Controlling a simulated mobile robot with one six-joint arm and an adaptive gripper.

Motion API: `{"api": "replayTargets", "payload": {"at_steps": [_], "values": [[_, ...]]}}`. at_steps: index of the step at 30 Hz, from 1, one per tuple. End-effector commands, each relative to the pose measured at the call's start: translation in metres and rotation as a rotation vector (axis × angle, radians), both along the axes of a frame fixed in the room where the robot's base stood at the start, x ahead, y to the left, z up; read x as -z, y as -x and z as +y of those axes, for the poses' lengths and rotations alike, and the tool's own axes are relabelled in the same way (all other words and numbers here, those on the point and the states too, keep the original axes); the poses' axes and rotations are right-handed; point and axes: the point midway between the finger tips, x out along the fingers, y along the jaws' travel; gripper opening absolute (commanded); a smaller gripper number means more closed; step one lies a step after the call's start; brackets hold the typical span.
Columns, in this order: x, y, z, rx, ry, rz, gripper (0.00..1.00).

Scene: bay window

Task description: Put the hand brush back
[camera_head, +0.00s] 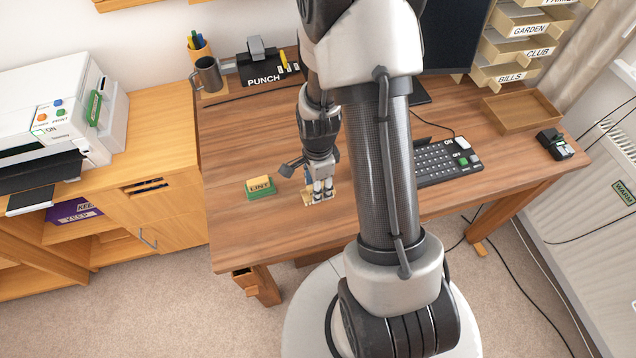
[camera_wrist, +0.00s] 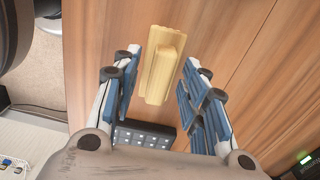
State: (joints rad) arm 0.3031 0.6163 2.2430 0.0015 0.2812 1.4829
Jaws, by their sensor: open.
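The pale wooden hand brush (camera_wrist: 158,65) lies on the desk in the wrist view, with its narrow raised grip uppermost. Its tan edge also shows under my gripper in the head view (camera_head: 307,198); the rest is hidden there. My gripper (camera_head: 321,193) points down close above it. In the wrist view the blue-padded fingers of my gripper (camera_wrist: 163,70) are spread apart, one on each side of the brush. The bristles are not visible.
A green and yellow LINT block (camera_head: 260,187) lies left of my gripper on the desk (camera_head: 290,232). A keyboard (camera_head: 446,160) is to the right. A PUNCH stand (camera_head: 266,68), a grey mug (camera_head: 208,74) and labelled trays (camera_head: 520,45) stand behind. The front left desk is clear.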

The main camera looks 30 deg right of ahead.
Motion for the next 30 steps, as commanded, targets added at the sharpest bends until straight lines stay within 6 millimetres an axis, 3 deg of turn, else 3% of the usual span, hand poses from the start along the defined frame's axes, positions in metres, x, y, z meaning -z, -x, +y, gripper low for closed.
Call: {"api": "replayTargets", "payload": {"at_steps": [11, 24, 30], "values": [[-0.008, -0.001, 0.0, 0.0, 0.0, -0.002, 0.41], [-0.095, -0.001, 0.0, 0.0, 0.002, -0.006, 0.41], [-0.116, 0.0, 0.0, 0.0, 0.0, -0.001, 0.41]]}}
